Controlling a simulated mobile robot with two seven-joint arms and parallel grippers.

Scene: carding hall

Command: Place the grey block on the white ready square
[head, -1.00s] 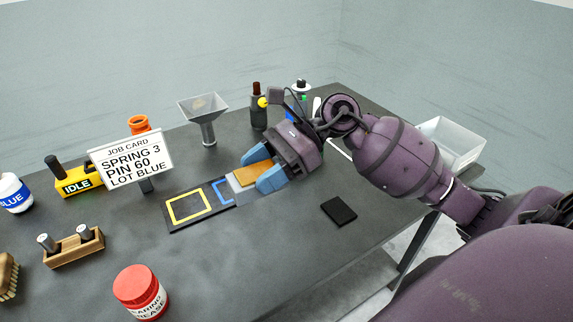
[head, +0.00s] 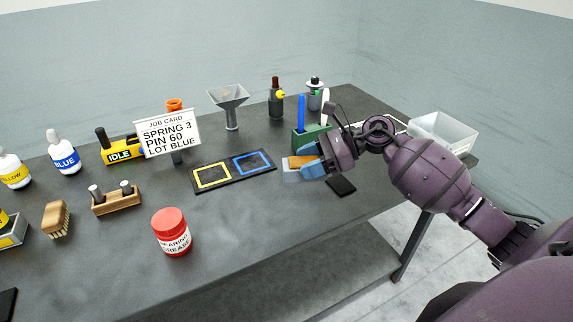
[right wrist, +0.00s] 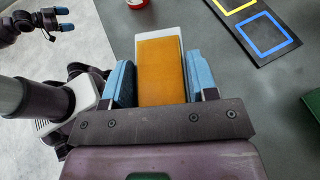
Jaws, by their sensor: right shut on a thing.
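My right gripper (head: 307,167) is shut on a block with an orange top and a pale grey-white lower part (head: 291,176). In the right wrist view the block (right wrist: 160,70) sits between the two blue fingers, its pale end projecting past the orange top. The gripper holds it just right of a dark board with a yellow and a blue square outline (head: 233,170). No plain grey block shows apart from the held one. My left gripper (right wrist: 65,18) is small in the right wrist view, open and empty, away from the table.
Behind the gripper stands a green holder (head: 310,138). A job card (head: 168,135), funnel (head: 229,97), red grease jar (head: 171,232) and pale bin (head: 443,133) stand around.

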